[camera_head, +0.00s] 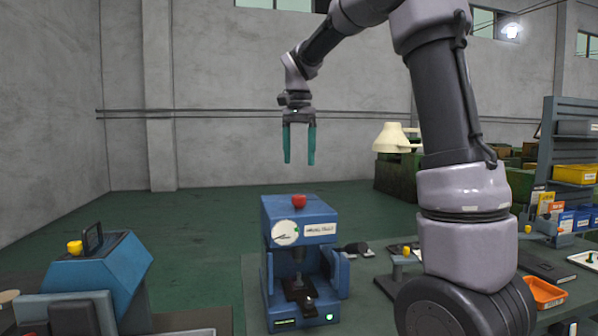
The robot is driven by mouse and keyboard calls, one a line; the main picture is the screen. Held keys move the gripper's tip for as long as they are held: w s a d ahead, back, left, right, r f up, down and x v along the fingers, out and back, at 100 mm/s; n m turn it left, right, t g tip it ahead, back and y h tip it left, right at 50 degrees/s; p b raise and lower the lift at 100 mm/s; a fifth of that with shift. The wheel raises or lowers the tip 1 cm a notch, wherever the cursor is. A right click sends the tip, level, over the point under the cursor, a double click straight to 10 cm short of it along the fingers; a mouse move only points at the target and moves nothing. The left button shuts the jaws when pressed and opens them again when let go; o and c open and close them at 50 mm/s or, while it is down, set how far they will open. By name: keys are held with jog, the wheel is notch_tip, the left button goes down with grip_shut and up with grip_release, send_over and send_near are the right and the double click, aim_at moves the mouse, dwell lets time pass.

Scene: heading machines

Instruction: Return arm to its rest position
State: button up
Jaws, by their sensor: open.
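My gripper (299,160) hangs at the end of my arm (446,100), with its two teal fingers pointing straight down. The fingers are apart and nothing is between them. In the picture it is above the blue machine (317,232), clear of the red knob (299,201) on that machine's top. My arm rises from the right side of the picture, bends over at the top and comes down to the gripper.
Another blue machine (105,277) with a yellow knob stands at lower left. On the right are an orange tray (543,292), yellow bin (575,174) and shelving. A cream-coloured machine part (393,138) stands behind. Green floor (200,215) lies open at centre left.

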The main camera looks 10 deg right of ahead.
jog(key=shift+r, duration=0.4)
jog(key=s+d+f+n+t+y, duration=0.1)
jog(key=s+d+n+t, duration=0.1)
jog(key=s, duration=0.9)
jog(key=s+d+f+n+t+y, duration=0.1)
jog(key=s+t, duration=0.4)
jog(key=s, duration=0.6)
jog(key=d+f+n, duration=0.1)
jog(key=d+n, duration=0.1)
jog(key=shift+s+d, duration=0.2)
jog(key=shift+d, duration=0.15)
